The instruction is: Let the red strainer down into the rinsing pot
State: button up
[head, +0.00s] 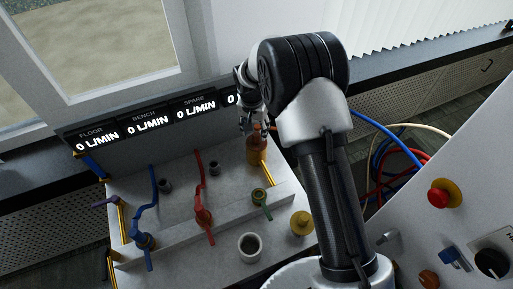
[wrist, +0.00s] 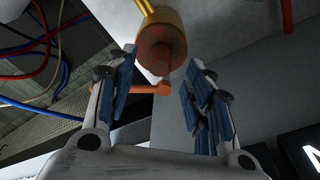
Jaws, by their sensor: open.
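I cannot make out a red strainer in either view. A small white round pot (head: 249,245) with a dark inside stands at the front of the bench; I cannot tell whether it is the rinsing pot. My gripper (head: 245,127) is at the back right of the bench, partly hidden by my arm. In the wrist view, my gripper (wrist: 161,66) is open, its blue-padded fingers apart. An orange-brown cylinder (wrist: 161,42) shows between and beyond the fingertips, with an orange bar below it; it also shows in the head view (head: 257,142). I see no grip on it.
Flow displays (head: 148,121) line the back. Coloured hoses (head: 400,160) and a panel with a red button (head: 444,193) are at right.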

aim_at(256, 134)
jog(key=f+b, duration=0.1)
jog(key=f, duration=0.1)
jog(key=w+f, duration=0.1)
jog(key=f, duration=0.2)
jog(key=shift+w+d+f+b, duration=0.1)
jog(key=shift+w+d+b, duration=0.1)
jog(key=shift+b, duration=0.2)
jog(key=shift+c, duration=0.5)
grip_shut()
